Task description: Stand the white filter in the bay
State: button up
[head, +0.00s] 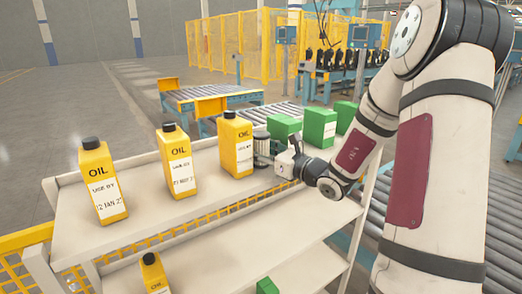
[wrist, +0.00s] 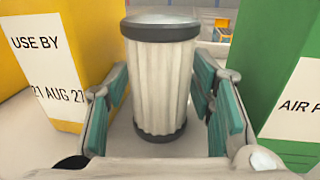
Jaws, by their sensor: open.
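The white filter (wrist: 160,80), a pleated cylinder with dark end bands, stands upright on the shelf. In the head view it is the small pale cylinder (head: 262,143) just right of the third oil bottle. My gripper (wrist: 163,105) is open, with one teal-padded finger on each side of the filter's lower half. The left pad is slightly apart from it; I cannot tell whether the right pad touches. In the head view my gripper (head: 273,163) reaches in from the right, low at the filter. I cannot make out which place is the bay.
A yellow oil bottle (head: 238,146) stands close left of the filter and a green box (head: 284,127) close right. More oil bottles (head: 178,160) and green boxes (head: 320,127) line the top shelf (head: 145,216). Bare shelf lies in front. A lower shelf holds another bottle (head: 153,273).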

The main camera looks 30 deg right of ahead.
jog(key=c, duration=1)
jog(key=shift+o, duration=0.2)
